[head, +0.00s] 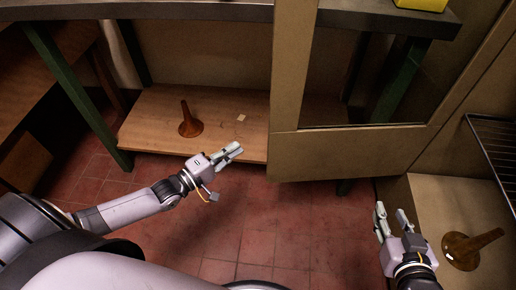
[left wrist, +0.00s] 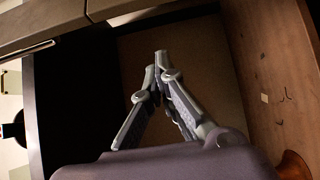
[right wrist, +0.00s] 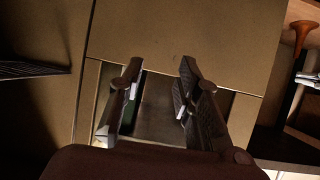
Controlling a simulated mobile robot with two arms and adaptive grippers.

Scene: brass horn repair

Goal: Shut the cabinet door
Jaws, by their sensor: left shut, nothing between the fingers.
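The cabinet door (head: 350,148), a tan frame around a glass pane, stands open in the head view, extending left from the cabinet (head: 432,190) at the right. The door also fills much of the right wrist view (right wrist: 180,35). My left gripper (head: 236,150) is shut and empty, left of the door's lower free edge, in front of the low shelf. It is shut in the left wrist view (left wrist: 161,58) too. My right gripper (head: 392,212) is open and empty below and right of the door, before the cabinet opening. I cannot tell whether either gripper touches the door.
A brown horn-shaped piece (head: 190,122) stands on the low wooden shelf (head: 155,108). Another (head: 470,248) lies on the cabinet floor, below a wire rack (head: 494,145). A green table leg (head: 75,95) stands left. Red tiled floor (head: 240,225) is clear between my arms.

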